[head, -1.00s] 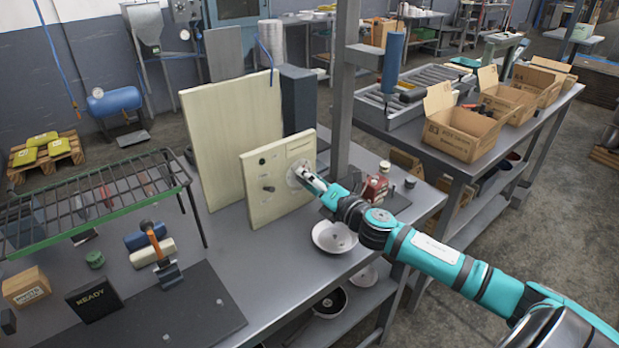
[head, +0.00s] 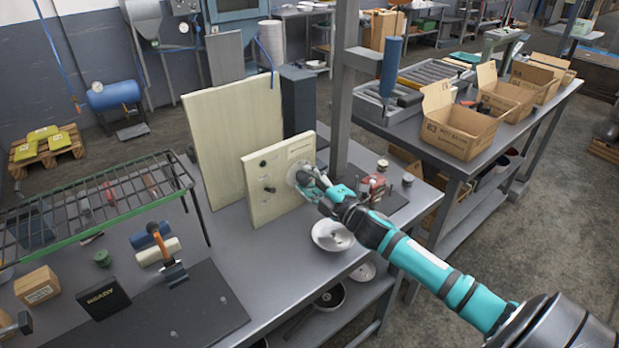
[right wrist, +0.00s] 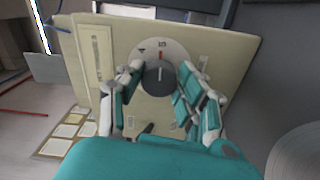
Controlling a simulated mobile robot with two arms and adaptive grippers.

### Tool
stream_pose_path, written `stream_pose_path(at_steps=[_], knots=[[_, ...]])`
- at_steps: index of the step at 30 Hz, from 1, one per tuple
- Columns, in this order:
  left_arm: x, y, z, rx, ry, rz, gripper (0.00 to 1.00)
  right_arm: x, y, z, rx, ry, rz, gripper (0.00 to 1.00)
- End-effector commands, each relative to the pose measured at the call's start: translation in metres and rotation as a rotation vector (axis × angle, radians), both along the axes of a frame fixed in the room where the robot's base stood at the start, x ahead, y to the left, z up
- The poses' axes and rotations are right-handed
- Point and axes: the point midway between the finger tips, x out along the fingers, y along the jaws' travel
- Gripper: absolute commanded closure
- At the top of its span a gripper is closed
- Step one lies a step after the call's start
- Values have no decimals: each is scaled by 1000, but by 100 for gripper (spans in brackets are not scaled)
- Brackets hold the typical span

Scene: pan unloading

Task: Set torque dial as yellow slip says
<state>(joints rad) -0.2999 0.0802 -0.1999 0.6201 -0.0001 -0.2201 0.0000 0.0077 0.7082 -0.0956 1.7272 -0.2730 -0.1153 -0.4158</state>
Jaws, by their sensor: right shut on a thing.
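A cream panel (head: 262,195) stands upright on the grey bench, with a round pale dial plate (head: 297,173) at its right. The dark dial knob (right wrist: 158,80) has a white line pointing up, roughly toward the red mark. My right gripper (head: 308,182) is at the dial. In the right wrist view its fingers (right wrist: 157,88) are on both sides of the knob, shut on it. I cannot make out a yellow slip. My left gripper is not in view.
A larger cream board (head: 235,140) and a grey post (head: 342,90) stand behind the panel. A white bowl (head: 332,236) and a red object (head: 372,186) are near my right arm. A wire rack (head: 95,205) and a black box (head: 102,299) are at left.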

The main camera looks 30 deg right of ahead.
Motion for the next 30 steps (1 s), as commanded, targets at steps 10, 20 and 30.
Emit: stream_pose_path(at_steps=[10, 20, 30], knots=[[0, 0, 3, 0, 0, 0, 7, 0, -2, 1, 60, 3, -3, 96], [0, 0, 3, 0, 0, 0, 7, 0, -2, 1, 63, 4, -3, 96], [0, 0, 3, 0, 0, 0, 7, 0, -1, 0, 62, 5, -1, 41]])
